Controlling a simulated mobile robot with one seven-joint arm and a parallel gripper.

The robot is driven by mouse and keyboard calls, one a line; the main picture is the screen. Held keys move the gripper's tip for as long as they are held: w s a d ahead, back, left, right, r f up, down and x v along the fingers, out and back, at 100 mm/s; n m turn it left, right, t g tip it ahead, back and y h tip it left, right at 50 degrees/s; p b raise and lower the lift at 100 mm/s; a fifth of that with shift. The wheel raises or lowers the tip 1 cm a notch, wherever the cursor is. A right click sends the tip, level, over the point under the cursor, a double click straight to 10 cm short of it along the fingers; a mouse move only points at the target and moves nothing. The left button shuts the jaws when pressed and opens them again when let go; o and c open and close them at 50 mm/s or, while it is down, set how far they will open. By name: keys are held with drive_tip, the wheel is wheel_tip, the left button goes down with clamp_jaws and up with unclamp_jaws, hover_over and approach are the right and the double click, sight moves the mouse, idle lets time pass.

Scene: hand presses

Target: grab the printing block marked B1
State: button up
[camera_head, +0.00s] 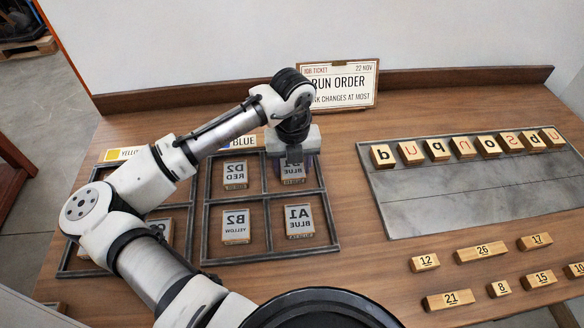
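My gripper (294,166) points down over the back right compartment of the right-hand wooden-block tray (262,200). Directly under it is a block (293,181) whose lower word looks like mirrored BLUE. My gripper hides its code, so I cannot read whether it is B1. The fingers seem to come down at the block's sides, but I cannot tell whether they touch it. Near it are a block marked D2 RED (235,174), a block marked B2 YELLOW (236,226) and a block marked A1 BLUE (299,220), all with mirrored lettering.
My arm covers much of the left tray (75,262). A grey plate (480,195) at right carries a row of letter blocks (463,148). Several numbered wooden pieces (482,252) lie in front of it. A RUN ORDER sign (345,84) stands at the back.

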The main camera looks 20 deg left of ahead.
drive_tip(key=c, duration=0.3)
drive_tip(key=shift+r, duration=0.1)
drive_tip(key=shift+c, duration=0.2)
